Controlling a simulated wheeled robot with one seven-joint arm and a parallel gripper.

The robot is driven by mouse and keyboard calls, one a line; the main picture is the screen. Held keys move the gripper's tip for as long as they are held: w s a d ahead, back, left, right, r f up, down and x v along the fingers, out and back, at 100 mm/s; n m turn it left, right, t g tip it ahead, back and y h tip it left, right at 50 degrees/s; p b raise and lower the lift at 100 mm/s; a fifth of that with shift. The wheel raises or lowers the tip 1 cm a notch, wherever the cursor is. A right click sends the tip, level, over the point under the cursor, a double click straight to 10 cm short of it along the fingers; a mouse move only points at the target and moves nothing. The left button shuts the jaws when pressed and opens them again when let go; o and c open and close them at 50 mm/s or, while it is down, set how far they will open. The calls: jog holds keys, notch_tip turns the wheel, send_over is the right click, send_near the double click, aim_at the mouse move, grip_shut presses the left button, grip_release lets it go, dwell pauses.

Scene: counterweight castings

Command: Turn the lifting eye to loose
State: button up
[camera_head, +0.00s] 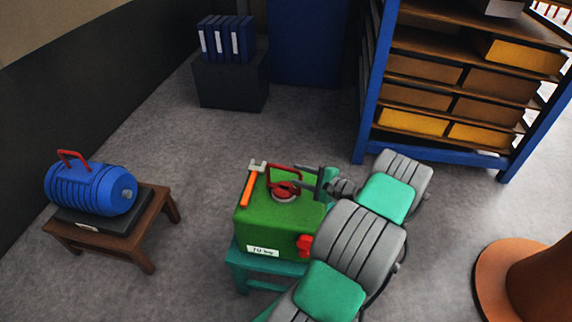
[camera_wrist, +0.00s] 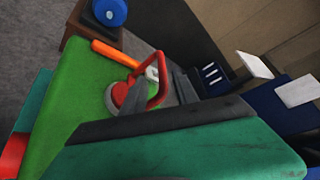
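A green block-shaped casting (camera_head: 262,218) stands on a teal stool (camera_head: 237,262). It fills the left of the wrist view (camera_wrist: 75,100). The lifting eye (camera_head: 284,190) is a red loop on a round red base on its top; it also shows in the wrist view (camera_wrist: 120,94). My gripper (camera_head: 300,177) comes in from the right at the eye. Its dark fingers look apart, with the tips close to the red loop; I cannot tell whether they touch it. In the wrist view (camera_wrist: 172,84) the gripper's body hides part of the casting.
An orange-handled tool (camera_head: 250,188) lies on the casting's top, left of the eye. A red knob (camera_head: 304,245) sits on its side. A blue cylinder with a red handle (camera_head: 90,190) rests on a brown stool (camera_head: 140,250). A blue-framed shelf (camera_head: 372,80) stands behind; floor between is clear.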

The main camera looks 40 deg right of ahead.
aim_at(291, 171)
jog(key=shift+s+d, duration=0.1)
jog(key=shift+d, duration=0.15)
jog(key=p+x, duration=0.1)
jog(key=x, duration=0.6)
jog(key=shift+w, duration=0.3)
jog(key=shift+c, duration=0.3)
grip_shut()
dwell(0.5)
